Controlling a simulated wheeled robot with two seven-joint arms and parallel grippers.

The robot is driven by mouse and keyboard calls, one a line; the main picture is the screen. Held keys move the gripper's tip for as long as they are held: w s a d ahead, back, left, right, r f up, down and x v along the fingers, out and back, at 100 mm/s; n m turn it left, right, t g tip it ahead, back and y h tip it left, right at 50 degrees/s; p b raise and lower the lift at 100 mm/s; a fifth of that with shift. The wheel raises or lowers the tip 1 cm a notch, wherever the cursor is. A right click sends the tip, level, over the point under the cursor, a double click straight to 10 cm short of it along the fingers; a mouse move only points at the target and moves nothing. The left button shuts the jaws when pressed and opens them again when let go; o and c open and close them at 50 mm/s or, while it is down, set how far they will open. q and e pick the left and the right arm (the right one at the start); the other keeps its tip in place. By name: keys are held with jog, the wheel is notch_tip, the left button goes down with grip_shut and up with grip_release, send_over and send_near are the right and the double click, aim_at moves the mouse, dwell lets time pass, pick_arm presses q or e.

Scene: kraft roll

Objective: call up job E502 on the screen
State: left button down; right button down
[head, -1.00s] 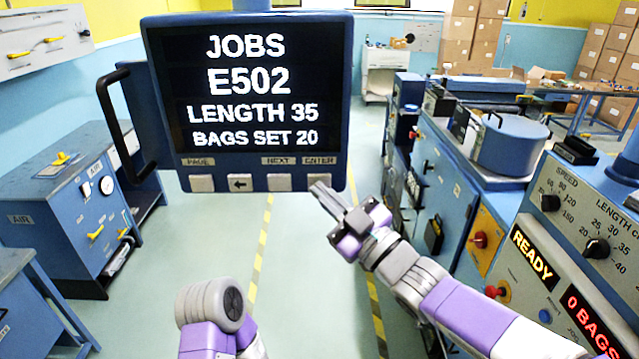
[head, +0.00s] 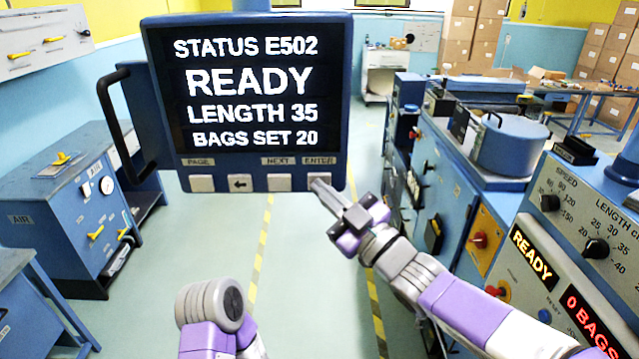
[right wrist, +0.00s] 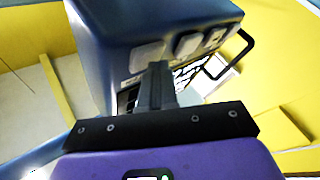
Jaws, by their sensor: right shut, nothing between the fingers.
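The screen (head: 250,88) hangs in a blue housing and reads STATUS E502, READY, LENGTH 35, BAGS SET 20. Below it is a row of pale keys: a key under PAGE (head: 201,183), an arrow key (head: 240,183), a key under NEXT (head: 279,183) and one under ENTER (head: 318,180). My right gripper (head: 320,187) is shut and empty, its tip at the ENTER key, partly covering it. In the right wrist view the shut fingers (right wrist: 157,85) point up at the housing's underside (right wrist: 125,40); I cannot tell if they touch the key. My left gripper is out of view.
A black handle (head: 110,110) sticks out left of the screen. At the right stands a machine panel with dials, a READY display (head: 533,257) and a bags display (head: 590,322). A blue air cabinet (head: 70,220) stands at the left. The floor between is clear.

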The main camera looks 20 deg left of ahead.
jog(key=shift+s, duration=0.1)
jog(key=shift+s+d+b, duration=0.25)
jog(key=shift+s+b, duration=0.35)
jog(key=shift+s, duration=0.1)
jog(key=s+b, duration=0.1)
jog(key=s, duration=0.1)
jog(key=s+d+b, duration=0.1)
jog(key=s, duration=0.1)
jog(key=shift+s+d+b, duration=0.15)
jog(key=shift+s+b, duration=0.25)
dwell(0.4)
